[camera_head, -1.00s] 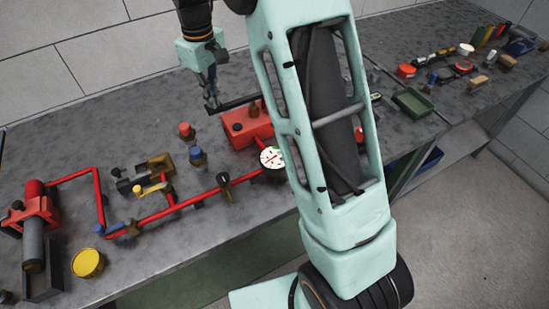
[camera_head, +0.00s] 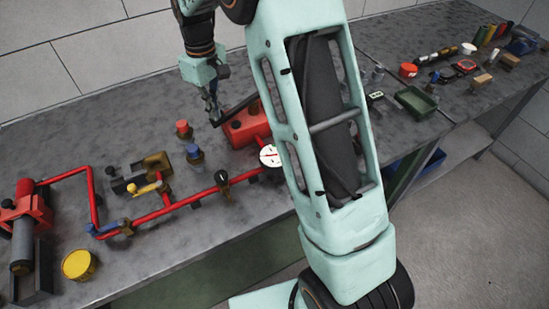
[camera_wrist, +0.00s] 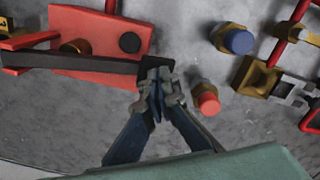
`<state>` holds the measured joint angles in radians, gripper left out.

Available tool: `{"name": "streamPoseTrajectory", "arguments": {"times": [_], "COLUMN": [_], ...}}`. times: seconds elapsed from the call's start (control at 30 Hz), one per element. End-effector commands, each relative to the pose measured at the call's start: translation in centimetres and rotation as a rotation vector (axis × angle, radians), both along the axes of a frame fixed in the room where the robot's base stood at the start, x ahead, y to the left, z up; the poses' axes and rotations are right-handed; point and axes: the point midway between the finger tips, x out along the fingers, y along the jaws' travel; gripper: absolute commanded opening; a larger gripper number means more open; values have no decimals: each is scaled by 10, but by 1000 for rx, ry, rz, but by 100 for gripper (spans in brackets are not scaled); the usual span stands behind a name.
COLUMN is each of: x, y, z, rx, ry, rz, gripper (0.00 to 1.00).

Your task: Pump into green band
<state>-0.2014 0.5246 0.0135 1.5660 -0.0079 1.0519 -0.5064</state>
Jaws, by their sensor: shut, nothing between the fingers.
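The red pump box (camera_head: 246,127) stands on the bench, with a long black lever handle (camera_head: 238,107) slanting down to the left from it. My gripper (camera_head: 213,116) is at the handle's free end, its fingers shut with nothing between them. In the wrist view the closed fingertips (camera_wrist: 157,88) are at the end of the black handle (camera_wrist: 85,65) and seem to touch it; the red pump body (camera_wrist: 100,30) is behind it. The round white gauge (camera_head: 269,155) is in front of the pump, partly beside my arm. Its needle reading and green band are too small to tell.
Red piping (camera_head: 180,205) with valves runs left from the gauge. A blue-capped fitting (camera_head: 195,155) and a red-capped fitting (camera_head: 184,130) stand near my gripper. A yellow tin (camera_head: 79,264) is at the front left. My arm hides the bench's middle.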

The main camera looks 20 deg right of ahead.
Motion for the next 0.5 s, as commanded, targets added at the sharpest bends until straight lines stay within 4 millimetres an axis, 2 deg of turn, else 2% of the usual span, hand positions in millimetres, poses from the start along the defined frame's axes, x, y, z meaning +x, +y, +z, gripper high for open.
{"name": "streamPoseTrajectory", "arguments": {"times": [0.17,0.5], "x": [0,0], "y": [0,0], "z": [3,33], "rx": [0,0], "ry": [1,0], "rz": [0,0], "gripper": [0,0]}}
